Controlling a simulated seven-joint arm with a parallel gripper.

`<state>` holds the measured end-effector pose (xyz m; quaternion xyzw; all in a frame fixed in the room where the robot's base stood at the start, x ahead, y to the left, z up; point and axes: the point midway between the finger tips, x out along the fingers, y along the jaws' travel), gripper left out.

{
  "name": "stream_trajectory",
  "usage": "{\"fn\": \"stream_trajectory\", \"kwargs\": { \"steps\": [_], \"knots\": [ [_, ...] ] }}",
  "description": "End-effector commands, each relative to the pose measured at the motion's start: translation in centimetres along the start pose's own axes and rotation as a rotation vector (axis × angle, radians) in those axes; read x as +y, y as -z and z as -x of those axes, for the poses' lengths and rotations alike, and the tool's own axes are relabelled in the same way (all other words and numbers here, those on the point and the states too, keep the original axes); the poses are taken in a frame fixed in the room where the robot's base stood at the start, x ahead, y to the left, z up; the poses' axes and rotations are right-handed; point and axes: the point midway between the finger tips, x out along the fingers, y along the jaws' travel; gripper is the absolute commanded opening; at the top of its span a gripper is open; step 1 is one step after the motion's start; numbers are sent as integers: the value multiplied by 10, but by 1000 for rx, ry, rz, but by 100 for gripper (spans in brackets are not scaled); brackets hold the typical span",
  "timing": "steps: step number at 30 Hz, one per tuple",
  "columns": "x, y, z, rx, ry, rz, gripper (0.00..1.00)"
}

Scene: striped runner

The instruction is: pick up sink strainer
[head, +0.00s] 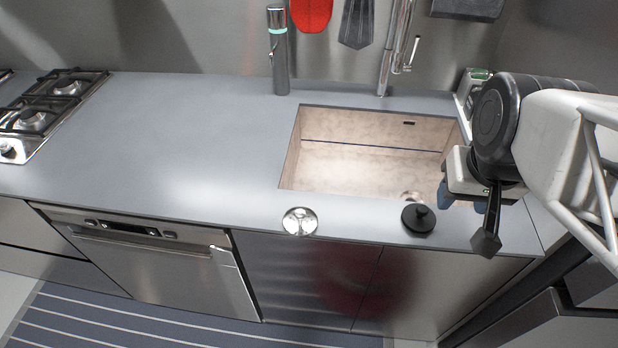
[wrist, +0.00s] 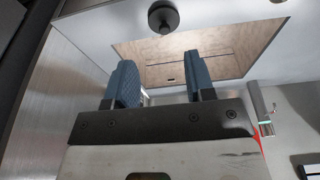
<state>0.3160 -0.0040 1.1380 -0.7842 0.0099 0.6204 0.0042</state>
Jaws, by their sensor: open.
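A small round shiny metal piece (head: 299,222), which looks like the sink strainer, lies on the grey counter near its front edge, left of the sink's front corner. A black round piece with a knob (head: 418,219) sits on the front counter strip to its right; it also shows at the top of the wrist view (wrist: 163,16). I cannot tell for sure which of the two the task names. My gripper (head: 463,201) is open and empty over the sink's right front side, right of the black piece. Its blue fingers also show apart in the wrist view (wrist: 160,65).
The beige sink (head: 350,165) is set into the counter (head: 190,140), whose left part is clear. A tap (head: 391,60) and a grey cylinder with a lit ring (head: 278,60) stand behind. A gas hob (head: 40,110) is at far left. Red and dark utensils hang on the wall.

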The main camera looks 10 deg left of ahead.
Motion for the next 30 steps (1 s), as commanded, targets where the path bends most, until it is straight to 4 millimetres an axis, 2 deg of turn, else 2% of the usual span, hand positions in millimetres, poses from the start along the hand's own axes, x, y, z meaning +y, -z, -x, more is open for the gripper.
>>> {"fn": "stream_trajectory", "kwargs": {
  "steps": [3, 13, 23, 30],
  "knots": [
    [0, 0, 0, 0, 0, 0, 51],
    [0, 0, 0, 0, 0, 0, 100],
    [1, 2, -3, 10, -8, 4, 100],
    [9, 24, -22, 101, -71, 40, 100]
  ]
}}
